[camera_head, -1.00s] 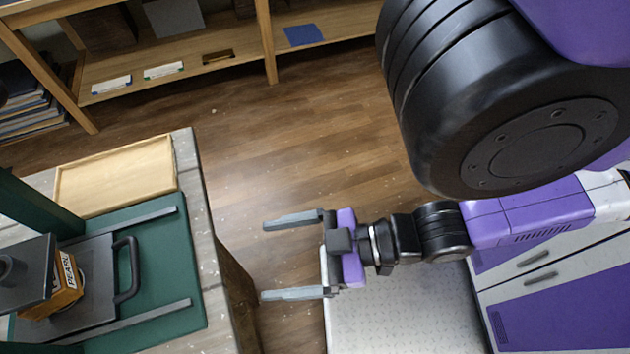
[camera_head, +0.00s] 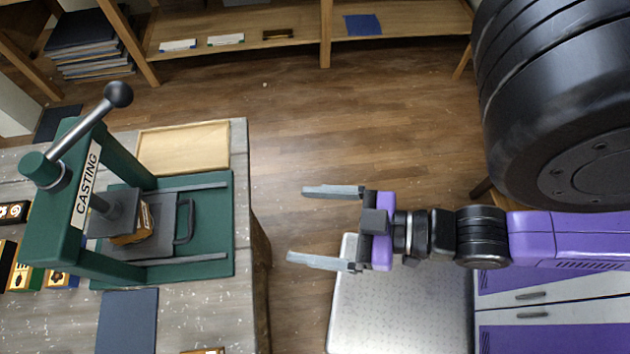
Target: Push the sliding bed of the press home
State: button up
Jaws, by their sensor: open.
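The green press (camera_head: 62,235), labelled CASTING, stands on the table at the left. Its dark grey sliding bed (camera_head: 165,215) lies between two rails on the green base, with a dark loop handle (camera_head: 186,220) at its right end. A small orange and black box (camera_head: 131,234) sits on the bed, partly hidden beneath the grey pressing plate (camera_head: 117,207). My gripper (camera_head: 298,224) is open and empty. It is right of the table's edge, its fingers pointing left toward the handle, with a clear gap between.
A shallow wooden tray (camera_head: 184,148) lies behind the press. A dark blue pad (camera_head: 127,320) lies in front of it. Several small boxes (camera_head: 22,275) stand at the far left. The press's lever (camera_head: 90,122) slants up to a black knob. Open floor lies right of the table.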

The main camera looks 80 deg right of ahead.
notch_tip(320, 180, up, 6)
jog(key=p, duration=0.5)
jog(key=shift+r, duration=0.15)
notch_tip(320, 180, down, 7)
jog(key=b, duration=0.7)
